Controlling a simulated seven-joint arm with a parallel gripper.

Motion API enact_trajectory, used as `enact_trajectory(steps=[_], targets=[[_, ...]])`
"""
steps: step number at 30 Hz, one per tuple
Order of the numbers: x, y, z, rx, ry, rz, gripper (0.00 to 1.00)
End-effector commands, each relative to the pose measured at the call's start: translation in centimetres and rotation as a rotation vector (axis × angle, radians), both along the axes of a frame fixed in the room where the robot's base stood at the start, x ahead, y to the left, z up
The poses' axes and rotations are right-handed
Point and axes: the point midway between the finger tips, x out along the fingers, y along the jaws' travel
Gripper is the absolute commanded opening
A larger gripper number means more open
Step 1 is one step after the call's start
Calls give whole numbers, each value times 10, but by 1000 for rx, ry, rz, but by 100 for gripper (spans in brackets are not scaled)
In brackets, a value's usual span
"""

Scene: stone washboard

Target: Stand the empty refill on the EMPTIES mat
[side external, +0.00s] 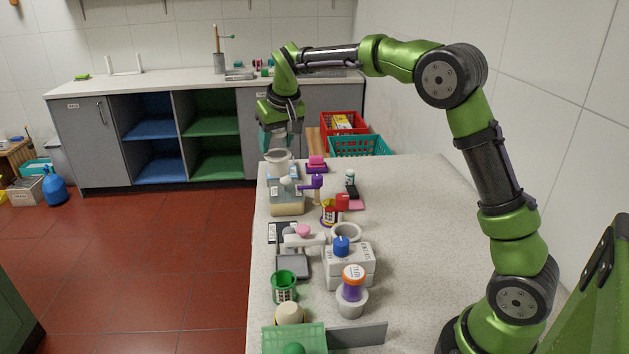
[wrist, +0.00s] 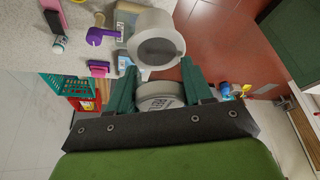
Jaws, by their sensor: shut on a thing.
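My gripper (side external: 279,146) is at the far end of the counter, pointing down. In the wrist view its two teal fingers (wrist: 158,76) are shut on a pale grey cylinder with dark lettering on its end, which I take as the refill (wrist: 160,96). A wide white round vessel with a dark grey inside (wrist: 158,45) lies just beyond the fingertips; it also shows below my gripper in the side view (side external: 278,155). I cannot tell whether the refill touches it. Dark square mats (side external: 292,267) lie on the counter; I cannot read which is EMPTIES.
A purple-handled thing (side external: 312,182), a beige block (side external: 287,204), a white box (side external: 348,266) and a green tin (side external: 284,286) crowd the counter's left half. The right half is mostly clear. Red (side external: 344,123) and teal baskets (side external: 358,146) stand beyond the far end.

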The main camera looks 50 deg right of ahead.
Motion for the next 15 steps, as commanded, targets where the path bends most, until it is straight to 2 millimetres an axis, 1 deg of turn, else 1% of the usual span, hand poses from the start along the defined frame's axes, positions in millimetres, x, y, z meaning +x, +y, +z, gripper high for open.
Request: enact_trajectory(steps=[1, 5, 10, 15], targets=[[-1, 0, -11, 0, 3, 1, 21], [-2, 0, -38, 1, 3, 1, 21], [-2, 0, -76, 0, 4, 1, 21], [-1, -1, -106, -1, 1, 0, 21]])
